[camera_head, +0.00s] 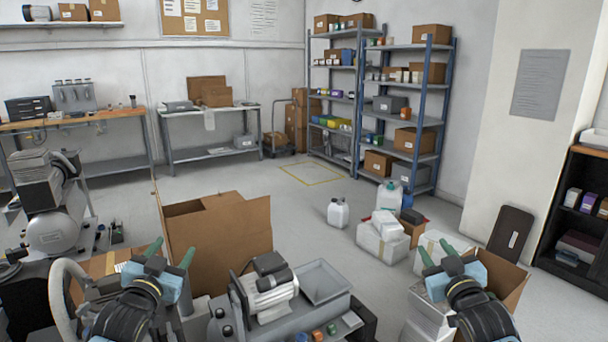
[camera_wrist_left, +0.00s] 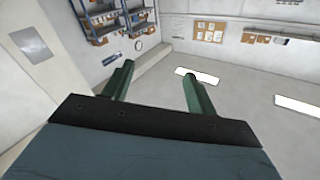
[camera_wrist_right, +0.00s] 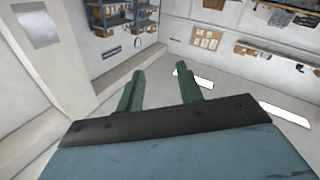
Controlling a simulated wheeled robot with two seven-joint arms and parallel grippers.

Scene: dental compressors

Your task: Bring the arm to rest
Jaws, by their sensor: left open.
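My left gripper (camera_head: 168,255) is in the lower left of the head view, raised in front of an open cardboard box. Its two green fingers are apart with nothing between them; they also show spread in the left wrist view (camera_wrist_left: 157,92). My right gripper (camera_head: 445,257) is at the lower right, in front of another open cardboard box. Its green fingers (camera_wrist_right: 160,92) are apart and empty in the right wrist view. Both wrist views look out at the walls and shelves, with no object near the fingers.
A grey compressor unit (camera_head: 268,290) stands between my grippers. A large open box (camera_head: 225,235) is behind the left one, and a smaller open box (camera_head: 510,285) is beside the right one. Another compressor (camera_head: 52,215) stands at left.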

